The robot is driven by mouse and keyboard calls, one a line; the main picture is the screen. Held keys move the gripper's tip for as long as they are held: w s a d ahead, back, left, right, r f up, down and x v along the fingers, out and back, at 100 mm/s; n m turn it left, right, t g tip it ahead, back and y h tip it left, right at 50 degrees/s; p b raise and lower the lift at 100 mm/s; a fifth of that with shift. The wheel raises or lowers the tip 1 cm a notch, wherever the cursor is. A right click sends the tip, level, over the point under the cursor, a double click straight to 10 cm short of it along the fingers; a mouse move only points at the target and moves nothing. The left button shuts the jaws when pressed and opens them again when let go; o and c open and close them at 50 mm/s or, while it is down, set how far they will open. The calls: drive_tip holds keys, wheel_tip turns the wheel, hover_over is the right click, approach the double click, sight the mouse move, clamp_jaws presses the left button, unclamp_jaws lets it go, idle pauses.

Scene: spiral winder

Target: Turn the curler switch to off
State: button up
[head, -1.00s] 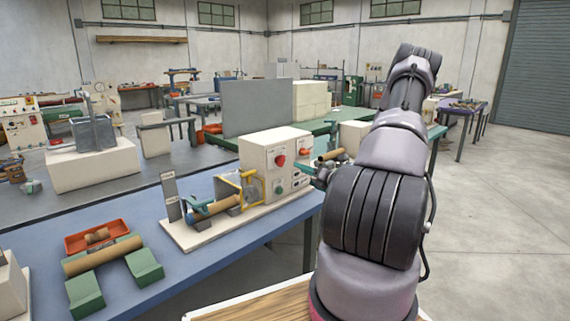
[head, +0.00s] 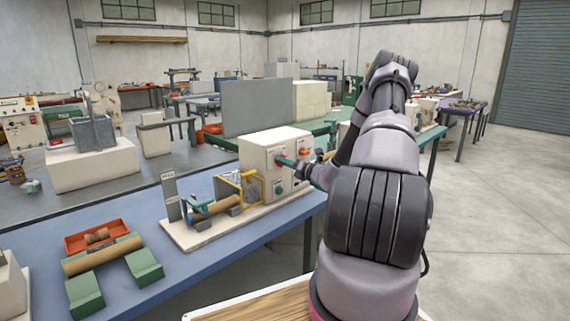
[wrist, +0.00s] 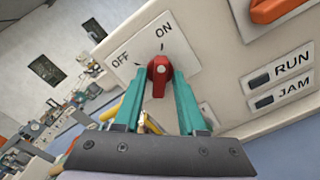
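The curler switch is a red knob (wrist: 159,75) on a white plate marked OFF and ON. Its pale pointer line faces up, nearer the ON mark. It sits on the front of the cream control box (head: 257,155); in the head view the red knob (head: 278,160) is partly covered by my gripper (head: 286,162). In the wrist view the teal fingers of my gripper (wrist: 159,80) stand on either side of the knob, with narrow gaps beside it. The fingers are apart, and I see no clear contact.
An orange button (wrist: 272,9) is right of the switch, above the RUN (wrist: 260,81) and JAM (wrist: 264,102) lamps. The winder with a brown tube (head: 215,207) and yellow frame stands left of the box on the blue table (head: 200,265). An orange tray (head: 84,242) lies farther left.

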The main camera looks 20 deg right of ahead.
clamp_jaws()
drive_tip(key=shift+n, duration=8)
drive_tip(key=shift+o, duration=1.8)
unclamp_jaws()
